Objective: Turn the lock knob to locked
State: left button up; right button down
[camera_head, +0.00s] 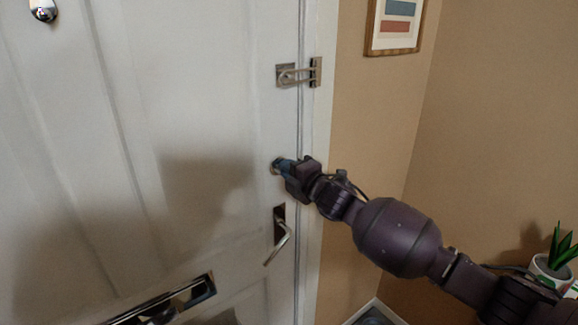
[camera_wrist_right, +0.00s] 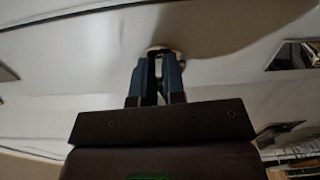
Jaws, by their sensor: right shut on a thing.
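The lock knob (camera_head: 276,164) is on the right side of the white door (camera_head: 130,120), above the lever handle (camera_head: 281,241). It is mostly hidden behind my right gripper (camera_head: 284,166), and I cannot tell which way it is turned. In the right wrist view my right gripper (camera_wrist_right: 157,72) has its two blue fingers close together at the round metal knob plate (camera_wrist_right: 165,51), shut on the knob. My left gripper is in neither view.
A metal swing latch (camera_head: 297,74) bridges the door and frame above the knob. A letter slot (camera_head: 170,303) is low on the door. A potted plant (camera_head: 553,268) stands at the right. A framed picture (camera_head: 395,24) hangs on the tan wall.

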jog(key=shift+m, duration=0.5)
jog(key=c, duration=1.2)
grip_release()
jog(key=shift+f, duration=0.1)
jog(key=b+v, duration=0.1)
jog(key=v, duration=0.9)
jog(key=shift+s+d, duration=0.25)
jog(key=shift+s, duration=0.05)
